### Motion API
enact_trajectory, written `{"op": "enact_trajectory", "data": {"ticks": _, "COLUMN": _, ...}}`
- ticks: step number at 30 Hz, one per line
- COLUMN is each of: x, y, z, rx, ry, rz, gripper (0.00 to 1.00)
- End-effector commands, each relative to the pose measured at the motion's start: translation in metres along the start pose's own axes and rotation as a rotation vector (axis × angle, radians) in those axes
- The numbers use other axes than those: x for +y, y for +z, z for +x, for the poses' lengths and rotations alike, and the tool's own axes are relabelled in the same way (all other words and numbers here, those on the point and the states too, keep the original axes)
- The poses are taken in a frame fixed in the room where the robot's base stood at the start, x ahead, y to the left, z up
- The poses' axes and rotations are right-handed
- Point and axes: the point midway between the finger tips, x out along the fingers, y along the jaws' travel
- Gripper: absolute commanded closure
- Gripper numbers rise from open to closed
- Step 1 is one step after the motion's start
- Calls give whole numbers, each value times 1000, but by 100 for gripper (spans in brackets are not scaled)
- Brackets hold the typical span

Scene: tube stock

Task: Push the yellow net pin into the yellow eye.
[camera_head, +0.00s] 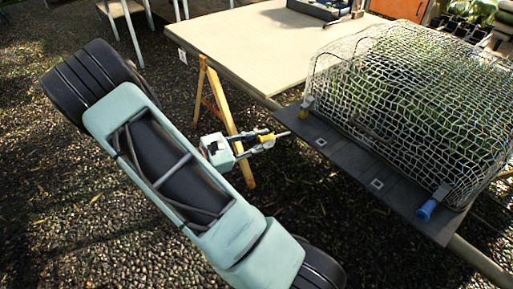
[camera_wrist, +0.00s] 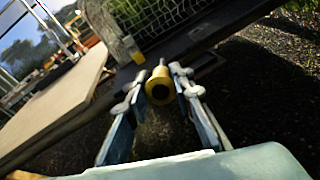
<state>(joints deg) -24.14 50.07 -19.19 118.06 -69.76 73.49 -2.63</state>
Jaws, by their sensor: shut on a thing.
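My gripper (camera_head: 264,142) is shut on the yellow net pin (camera_wrist: 159,88). In the wrist view its round yellow head, with a dark centre, sits between the two fingers. Its thin shank points away from me. In the head view the pin (camera_head: 265,137) points right toward the dark board, and its pale tip is near the board's edge. The yellow eye (camera_head: 307,101) is at the board's far left corner, beside the net. In the wrist view the yellow eye (camera_wrist: 133,49) is ahead and left of the pin's tip, apart from it.
A wire net (camera_head: 400,85) arches over green plants on the dark board (camera_head: 345,160). A blue fitting (camera_head: 427,209) sits at the board's near end. A pale table (camera_head: 265,45) on a wooden trestle (camera_head: 222,105) stands to the left. Gravel ground is open below.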

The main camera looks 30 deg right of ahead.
Motion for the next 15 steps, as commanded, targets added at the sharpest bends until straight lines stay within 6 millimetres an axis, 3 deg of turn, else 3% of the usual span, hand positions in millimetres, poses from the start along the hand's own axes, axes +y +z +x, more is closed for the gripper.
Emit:
{"op": "enact_trajectory", "data": {"ticks": 1, "x": 6, "y": -8, "z": 1, "rx": -27, "ry": 50, "rz": -6, "gripper": 100}}
{"op": "enact_trajectory", "data": {"ticks": 6, "x": 25, "y": -5, "z": -2, "rx": -71, "ry": 146, "rz": -6, "gripper": 100}}
{"op": "enact_trajectory", "data": {"ticks": 15, "x": 31, "y": -2, "z": 12, "rx": -78, "ry": 163, "rz": -6, "gripper": 100}}
